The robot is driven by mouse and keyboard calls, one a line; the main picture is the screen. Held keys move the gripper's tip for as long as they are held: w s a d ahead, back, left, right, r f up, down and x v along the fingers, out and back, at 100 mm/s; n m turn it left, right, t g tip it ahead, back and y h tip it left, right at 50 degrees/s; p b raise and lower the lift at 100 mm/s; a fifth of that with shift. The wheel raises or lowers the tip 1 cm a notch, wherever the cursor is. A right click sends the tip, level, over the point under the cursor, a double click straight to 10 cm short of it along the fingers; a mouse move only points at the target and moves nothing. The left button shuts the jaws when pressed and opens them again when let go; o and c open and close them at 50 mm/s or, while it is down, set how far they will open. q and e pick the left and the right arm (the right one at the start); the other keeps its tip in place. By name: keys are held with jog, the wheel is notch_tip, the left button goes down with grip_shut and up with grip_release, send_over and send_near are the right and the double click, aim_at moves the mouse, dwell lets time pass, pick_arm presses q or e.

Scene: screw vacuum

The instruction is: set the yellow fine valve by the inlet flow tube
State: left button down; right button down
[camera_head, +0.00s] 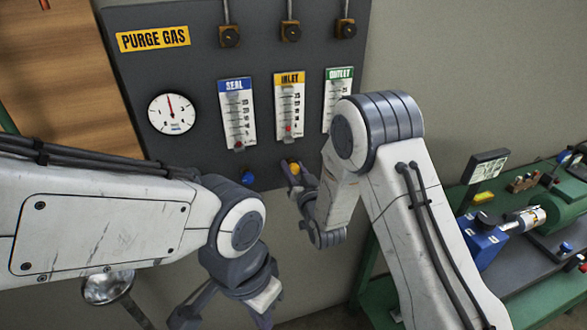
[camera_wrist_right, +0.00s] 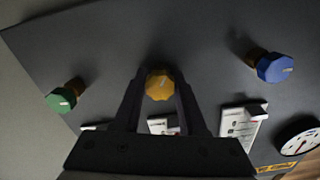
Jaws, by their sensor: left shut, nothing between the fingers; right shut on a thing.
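The yellow fine valve (camera_head: 294,168) is on the lower part of the dark panel, below the inlet flow tube (camera_head: 289,106). The inlet tube's red float sits near the bottom of its scale. My right gripper (camera_head: 298,176) is shut on the yellow valve. In the right wrist view, the faceted yellow knob (camera_wrist_right: 160,85) lies between the fingertips of my right gripper (camera_wrist_right: 159,88), with a pale mark on its face. My left gripper (camera_head: 228,312) hangs at the bottom of the head view, empty and away from the panel; its tips are near the frame edge.
A blue knob (camera_head: 247,177) is left of the yellow one, below the seal tube (camera_head: 237,114). A green knob (camera_wrist_right: 61,100) shows in the wrist view. The outlet tube (camera_head: 337,98) is partly behind my right arm. A round gauge (camera_head: 171,114) is at left. A green bench (camera_head: 545,295) stands right.

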jog(key=shift+f+n+b, duration=0.2)
jog(key=shift+n+b, duration=0.4)
jog(key=shift+b, duration=0.4)
jog(key=n+b, duration=0.6)
jog(key=b, duration=0.1)
jog(key=shift+n+b, duration=0.35)
jog(key=shift+n, duration=0.05)
jog(key=shift+a+r+n+b, duration=0.1)
jog(key=shift+r+n+b, duration=0.05)
jog(key=shift+n+b, duration=1.55)
jog(key=shift+c, duration=2.3)
grip_release()
